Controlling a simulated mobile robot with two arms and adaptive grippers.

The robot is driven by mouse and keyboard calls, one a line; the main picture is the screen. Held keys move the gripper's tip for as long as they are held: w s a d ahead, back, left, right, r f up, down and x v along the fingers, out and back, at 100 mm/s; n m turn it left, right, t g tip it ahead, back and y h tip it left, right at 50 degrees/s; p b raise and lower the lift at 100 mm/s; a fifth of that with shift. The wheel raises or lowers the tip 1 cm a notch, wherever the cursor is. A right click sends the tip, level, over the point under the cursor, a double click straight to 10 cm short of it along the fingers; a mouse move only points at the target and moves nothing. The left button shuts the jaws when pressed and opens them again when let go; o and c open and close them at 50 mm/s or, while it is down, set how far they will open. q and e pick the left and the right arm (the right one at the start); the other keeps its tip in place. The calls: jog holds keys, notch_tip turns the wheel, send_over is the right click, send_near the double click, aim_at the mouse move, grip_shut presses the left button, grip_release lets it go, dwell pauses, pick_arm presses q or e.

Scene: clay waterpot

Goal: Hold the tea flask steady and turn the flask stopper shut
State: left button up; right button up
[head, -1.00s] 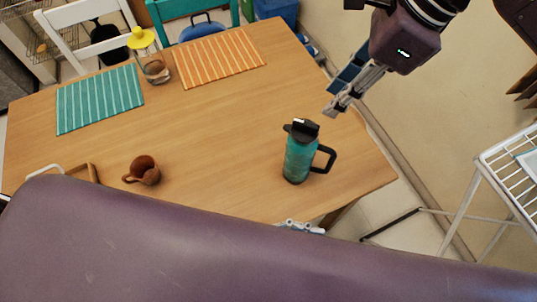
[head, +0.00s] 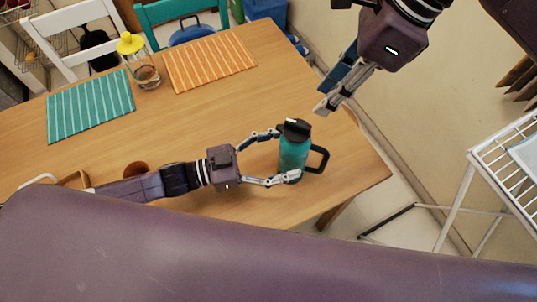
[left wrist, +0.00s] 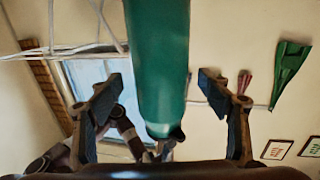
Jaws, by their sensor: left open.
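The teal tea flask (head: 293,156) stands upright near the right end of the wooden table, its black handle to the right. Its black flask stopper (head: 296,130) sits on top. My left gripper (head: 288,155) reaches in from the left, open, with one finger on either side of the flask. In the left wrist view the flask (left wrist: 160,60) shows between the two fingers (left wrist: 160,88), with a gap on each side. My right gripper (head: 323,98) hangs above and right of the flask, clear of the stopper; its two fingers look apart and empty.
A brown clay pot (head: 136,169) is partly hidden behind my left arm. A glass jar with a yellow top (head: 146,75) stands by the teal mat (head: 90,106) and orange mat (head: 210,63). A white wire rack (head: 500,150) stands off the table's right side.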

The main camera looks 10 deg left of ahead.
pick_arm(q)
jog(key=shift+x, duration=1.3)
jog(key=shift+c, duration=0.6)
jog(key=c, duration=1.6)
pick_arm(e)
notch_tip(320, 180, up, 3)
jog(key=m+h, duration=0.2)
jog(key=h, duration=0.2)
send_over(299, 123)
pick_arm(q)
jog(key=shift+o, duration=0.2)
pick_arm(e)
notch_tip(299, 123, down, 12)
jog(key=shift+f, duration=0.1)
grip_shut()
